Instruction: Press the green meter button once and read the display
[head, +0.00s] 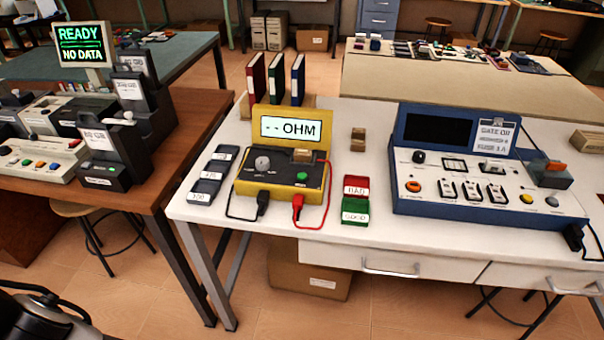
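The yellow ohm meter (247,187) stands on the white table in the head view. Its lit display (290,129) reads "-- OHM". The green meter button (302,176) is on the dark front panel, right of a grey knob (262,163). A small tan block (302,155) sits at the panel's upper part, below the display. Black and red leads (298,203) are plugged into the meter's front. Part of my dark arm (40,315) shows at the lower left, well away from the meter. I cannot make out my gripper's fingers in this view.
Dark labelled trays (207,180) lie left of the meter; red and green trays (355,210) lie right. A blue-and-white console (470,195) stands farther right. Three binders (277,80) stand behind. A brown table (175,150) with equipment is at left. Floor (150,300) before the white table is clear.

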